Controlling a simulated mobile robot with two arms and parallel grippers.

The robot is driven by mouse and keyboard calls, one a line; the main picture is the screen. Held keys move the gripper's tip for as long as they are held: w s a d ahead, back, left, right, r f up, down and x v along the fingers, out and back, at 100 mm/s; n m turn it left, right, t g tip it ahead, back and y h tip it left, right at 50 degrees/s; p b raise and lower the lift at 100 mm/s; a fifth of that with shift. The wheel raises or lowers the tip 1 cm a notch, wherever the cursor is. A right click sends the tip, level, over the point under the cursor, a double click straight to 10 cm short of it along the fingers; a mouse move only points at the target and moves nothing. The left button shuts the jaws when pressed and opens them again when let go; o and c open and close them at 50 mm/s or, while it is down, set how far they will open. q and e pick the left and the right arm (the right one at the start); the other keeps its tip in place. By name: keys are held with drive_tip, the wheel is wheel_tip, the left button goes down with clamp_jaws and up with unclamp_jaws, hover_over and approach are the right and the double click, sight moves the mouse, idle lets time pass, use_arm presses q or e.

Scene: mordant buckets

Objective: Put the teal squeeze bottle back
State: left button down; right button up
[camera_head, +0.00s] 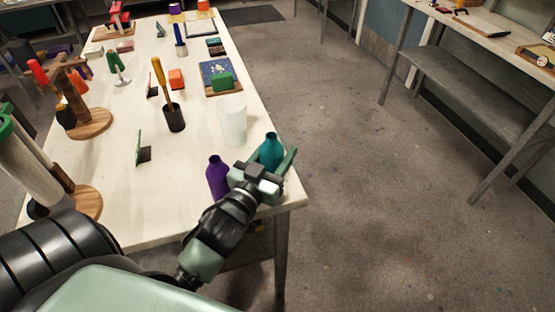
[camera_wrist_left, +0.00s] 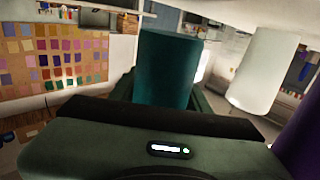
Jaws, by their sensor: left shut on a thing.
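The teal squeeze bottle (camera_head: 271,147) is upright at the near right corner of the white table (camera_head: 200,215). My left gripper (camera_head: 268,166) is shut on it, with a green finger showing at its right side. Whether its base touches the table is hidden by the gripper. In the left wrist view the teal bottle (camera_wrist_left: 166,68) stands just beyond the gripper body. A purple bottle (camera_head: 217,177) stands close to the left of the gripper. It also shows at the right edge of the left wrist view (camera_wrist_left: 304,142). My right gripper is out of view.
A white cup (camera_head: 233,120) stands behind the two bottles. A dark holder with a yellow-handled tool (camera_head: 174,117), a green block (camera_head: 222,82) and wooden stands (camera_head: 92,124) are farther back or left. The floor right of the table is clear.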

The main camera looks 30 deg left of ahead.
use_arm(q)
wheel_tip(320, 180, down, 2)
drive_tip(key=shift+f, duration=0.25)
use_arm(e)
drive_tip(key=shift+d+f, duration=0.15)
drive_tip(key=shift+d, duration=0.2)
use_arm(q)
drive_tip(key=shift+f, duration=0.15)
drive_tip(key=shift+f, duration=0.1)
drive_tip(key=c, duration=0.7)
unclamp_jaws()
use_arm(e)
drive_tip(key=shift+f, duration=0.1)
